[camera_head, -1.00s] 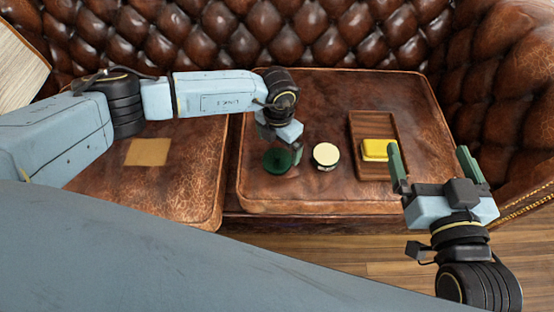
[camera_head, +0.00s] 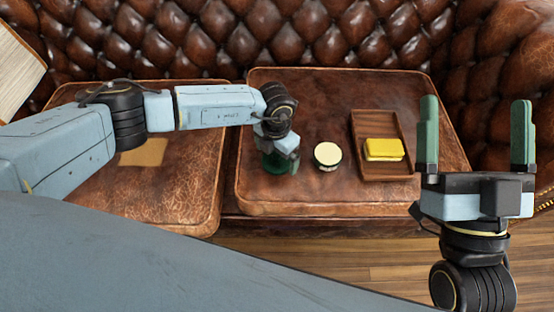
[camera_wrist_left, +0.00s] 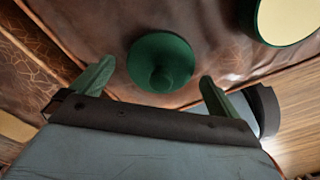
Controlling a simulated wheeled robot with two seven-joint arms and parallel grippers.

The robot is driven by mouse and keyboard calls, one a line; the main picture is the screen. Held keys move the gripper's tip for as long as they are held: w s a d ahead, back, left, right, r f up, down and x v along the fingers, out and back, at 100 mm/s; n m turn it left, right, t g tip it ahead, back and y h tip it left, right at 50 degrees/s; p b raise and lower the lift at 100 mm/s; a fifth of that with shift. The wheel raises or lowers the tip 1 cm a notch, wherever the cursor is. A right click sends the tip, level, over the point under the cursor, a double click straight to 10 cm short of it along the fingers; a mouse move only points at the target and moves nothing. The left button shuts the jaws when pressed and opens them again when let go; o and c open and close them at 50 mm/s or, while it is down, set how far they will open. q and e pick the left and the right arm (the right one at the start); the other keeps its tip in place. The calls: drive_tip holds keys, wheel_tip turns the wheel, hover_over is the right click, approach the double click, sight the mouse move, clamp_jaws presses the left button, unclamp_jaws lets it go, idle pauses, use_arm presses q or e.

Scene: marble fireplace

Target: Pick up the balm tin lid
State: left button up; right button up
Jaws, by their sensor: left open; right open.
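The balm tin lid is a round dark green disc with a knob (camera_wrist_left: 160,62), lying on the brown leather seat cushion. In the head view the lid (camera_head: 284,165) is mostly hidden under my left gripper (camera_head: 280,160). In the left wrist view my left gripper (camera_wrist_left: 153,85) is open, with its green fingers on either side of the near part of the lid and apart from it. The balm tin (camera_head: 327,156), dark with a cream top, stands to the right of the lid. My right gripper (camera_head: 476,135) is open and empty at the right.
A wooden tray (camera_head: 388,174) with a yellow block (camera_head: 384,149) lies right of the tin. A tan square (camera_head: 144,152) lies on the left cushion (camera_head: 170,205). The tufted sofa back (camera_head: 260,35) rises behind. A gap separates the two cushions.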

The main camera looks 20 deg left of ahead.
use_arm(q)
drive_tip(key=shift+c, duration=0.4)
drive_tip(key=c, duration=0.9)
drive_tip(key=shift+r, duration=0.15)
